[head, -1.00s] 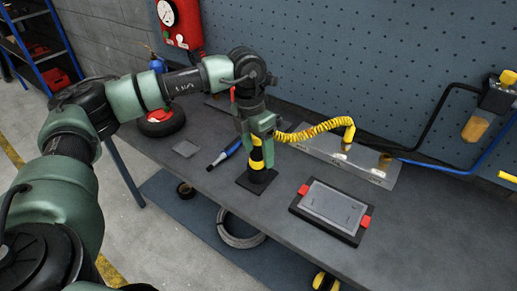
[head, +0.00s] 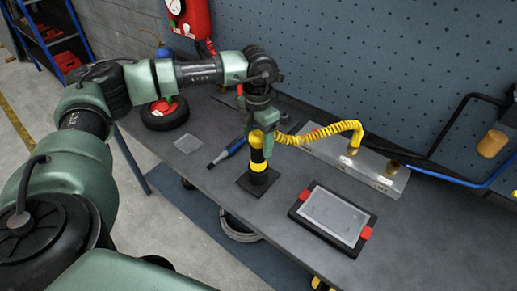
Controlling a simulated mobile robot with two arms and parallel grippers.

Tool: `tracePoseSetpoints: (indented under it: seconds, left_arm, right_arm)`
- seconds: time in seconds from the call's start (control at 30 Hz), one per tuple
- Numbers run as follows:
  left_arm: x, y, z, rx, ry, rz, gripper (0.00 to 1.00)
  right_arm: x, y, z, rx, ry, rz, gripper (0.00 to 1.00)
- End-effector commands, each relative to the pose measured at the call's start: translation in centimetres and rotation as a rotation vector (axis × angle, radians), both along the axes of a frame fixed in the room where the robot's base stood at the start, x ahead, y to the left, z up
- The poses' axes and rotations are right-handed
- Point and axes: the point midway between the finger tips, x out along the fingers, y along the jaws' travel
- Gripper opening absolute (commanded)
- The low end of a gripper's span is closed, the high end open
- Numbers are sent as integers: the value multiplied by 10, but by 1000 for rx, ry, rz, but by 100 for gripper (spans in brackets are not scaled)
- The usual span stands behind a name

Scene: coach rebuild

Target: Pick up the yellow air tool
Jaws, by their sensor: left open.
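The yellow air tool (head: 257,154) stands upright on a small dark square base on the workbench. It has yellow and black bands, and a coiled yellow hose leaves its top to the right. My left gripper (head: 262,140) is open at the upper part of the tool, pointing down, with its fingers close beside the yellow top. I cannot tell whether they touch it. My right gripper is not in view.
A grey tablet-like plate in a black and red holder (head: 333,215) lies to the right. A metal manifold block (head: 360,170) stands behind. A blue-handled tool (head: 228,150), a small grey plate (head: 187,144) and a black-and-red wheel (head: 165,117) lie left. A pegboard wall (head: 400,70) closes the back.

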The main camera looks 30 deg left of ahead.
Motion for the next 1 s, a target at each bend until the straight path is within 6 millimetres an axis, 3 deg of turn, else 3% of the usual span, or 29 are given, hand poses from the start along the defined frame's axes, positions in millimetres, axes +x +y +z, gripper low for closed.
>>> tracePoseSetpoints:
  seconds: [0.1,0.3,0.5,0.53,0.77,1.0]
  left_arm:
    - [-1,0,-14,1,5,-1,66]
    - [0,0,-37,1,2,-1,66]
    - [0,0,-39,0,0,0,66]
    - [0,0,-39,0,0,0,63]
    - [0,0,-39,0,0,0,0]
    - [2,0,-37,-1,-4,0,0]
  right_arm:
    - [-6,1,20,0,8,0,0]
    - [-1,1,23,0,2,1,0]
    - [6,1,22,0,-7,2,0]
    - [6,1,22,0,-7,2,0]
    - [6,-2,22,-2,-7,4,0]
    - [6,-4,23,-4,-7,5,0]
